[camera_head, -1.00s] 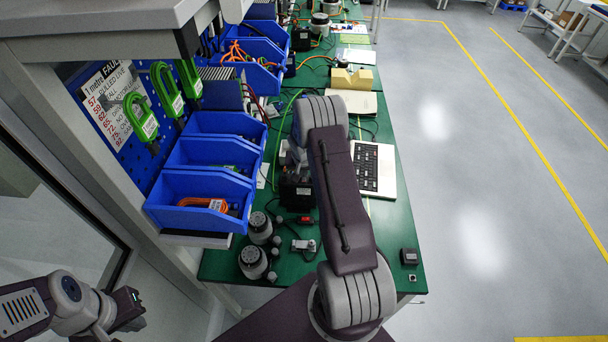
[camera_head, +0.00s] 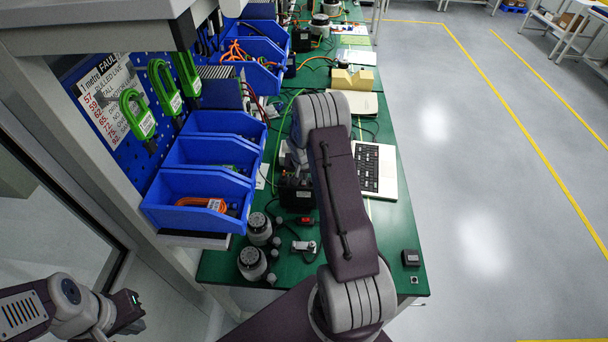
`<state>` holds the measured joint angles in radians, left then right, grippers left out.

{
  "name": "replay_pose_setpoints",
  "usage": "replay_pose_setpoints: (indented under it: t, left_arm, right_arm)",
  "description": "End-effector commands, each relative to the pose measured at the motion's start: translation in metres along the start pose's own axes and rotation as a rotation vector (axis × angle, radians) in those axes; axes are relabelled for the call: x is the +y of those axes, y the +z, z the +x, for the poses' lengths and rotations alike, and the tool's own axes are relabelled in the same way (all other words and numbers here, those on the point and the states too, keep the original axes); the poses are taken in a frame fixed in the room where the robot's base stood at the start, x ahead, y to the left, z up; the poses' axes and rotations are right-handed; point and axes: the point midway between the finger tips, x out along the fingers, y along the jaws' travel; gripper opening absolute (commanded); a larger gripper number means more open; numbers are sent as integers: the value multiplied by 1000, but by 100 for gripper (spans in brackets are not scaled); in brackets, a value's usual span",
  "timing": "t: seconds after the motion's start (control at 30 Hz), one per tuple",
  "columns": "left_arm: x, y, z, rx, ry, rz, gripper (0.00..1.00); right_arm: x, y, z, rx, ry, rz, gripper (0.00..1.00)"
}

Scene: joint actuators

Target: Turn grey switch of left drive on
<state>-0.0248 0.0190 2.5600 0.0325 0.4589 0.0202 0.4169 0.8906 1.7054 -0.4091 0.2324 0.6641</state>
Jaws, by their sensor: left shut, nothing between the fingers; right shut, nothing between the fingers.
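Two grey round joint actuators (camera_head: 252,262) (camera_head: 259,227) stand at the near left corner of the green bench. A small light-grey part (camera_head: 303,246) and a small red switch-like part (camera_head: 305,220) lie to their right. I cannot make out which thing is the left drive or its grey switch. My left gripper (camera_head: 128,312) is low at the left, off the bench and far left of the actuators. It looks shut and empty, its fingertips barely visible. My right arm reaches over the bench and bends at the top; its gripper is hidden behind it.
Blue bins (camera_head: 200,202) line the left of the green bench (camera_head: 386,222). The floor (camera_head: 480,200) to the right is clear.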

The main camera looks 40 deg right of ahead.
Motion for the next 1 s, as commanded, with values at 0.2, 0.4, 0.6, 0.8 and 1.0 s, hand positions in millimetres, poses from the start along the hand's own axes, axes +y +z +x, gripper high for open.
replay_pose_setpoints:
  t: [0.2, 0.4, 0.6, 0.8, 1.0]
  left_arm:
    - [1, -4, -38, 0, 0, 0, 0]
    - [0, -2, -19, 0, 0, 0, 0]
    - [0, -2, -15, 0, 0, 0, 0]
    - [0, -2, -14, 0, 0, 0, 0]
    - [0, -2, -14, 0, 0, 0, 0]
  right_arm:
    - [-4, -21, -47, 6, -2, -1, 0]
    - [-5, -31, -86, 13, -5, 0, 0]
    - [-5, -40, -120, 13, -5, -1, 0]
    - [-5, -44, -133, 12, -5, -2, 0]
    - [-5, -44, -134, 12, -5, -2, 0]
